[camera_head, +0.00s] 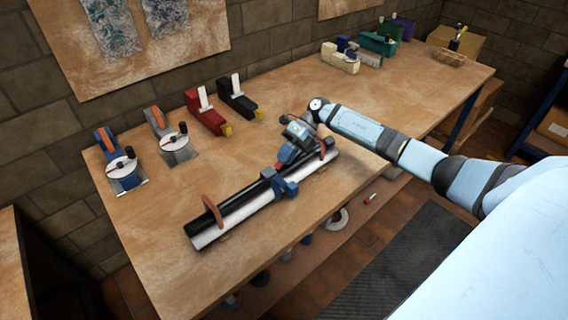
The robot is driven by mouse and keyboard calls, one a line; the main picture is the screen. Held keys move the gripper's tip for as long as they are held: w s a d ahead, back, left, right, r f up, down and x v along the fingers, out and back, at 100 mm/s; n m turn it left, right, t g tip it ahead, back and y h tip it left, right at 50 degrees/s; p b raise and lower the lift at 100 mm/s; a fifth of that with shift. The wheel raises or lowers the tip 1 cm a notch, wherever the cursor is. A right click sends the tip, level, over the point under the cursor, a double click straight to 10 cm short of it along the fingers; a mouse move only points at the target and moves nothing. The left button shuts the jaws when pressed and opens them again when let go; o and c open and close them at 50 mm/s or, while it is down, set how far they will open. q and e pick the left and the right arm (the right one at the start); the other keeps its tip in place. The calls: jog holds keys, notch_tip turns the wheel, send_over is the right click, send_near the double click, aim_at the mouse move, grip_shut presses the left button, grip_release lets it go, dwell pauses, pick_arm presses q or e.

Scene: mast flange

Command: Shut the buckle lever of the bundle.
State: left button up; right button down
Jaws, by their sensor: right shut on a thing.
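The bundle (240,209) lies slantwise on the workbench and is made of a black and a white tube side by side. Orange hoops stand near both its ends. A blue buckle (279,184) sits around the middle of the bundle. My right gripper (286,160) comes in from the upper right, just above and behind the buckle. It is shut on what looks like the buckle lever, which stands up from the buckle; the fingers and hand hide most of it. My left gripper is out of view.
The workbench (170,225) is clear around the bundle. Behind it stand two devices with round white dials (122,167), a red block (205,113) and a black block (238,101). Cream (340,57) and green (378,41) blocks stand farther back. The bench's front edge is near the bundle.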

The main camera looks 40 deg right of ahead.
jog(key=shift+d+f+y+b, duration=0.15)
jog(key=shift+f+y+b, duration=0.15)
jog(key=shift+f+b, duration=0.1)
jog(key=shift+d+y+b, duration=0.1)
jog(key=shift+y+b, duration=0.4)
jog(key=shift+b, duration=0.05)
jog(key=shift+y, duration=0.3)
jog(key=shift+b, duration=0.35)
jog(key=c, duration=1.2)
grip_release()
jog(key=shift+c, duration=0.2)
jog(key=shift+f, duration=0.1)
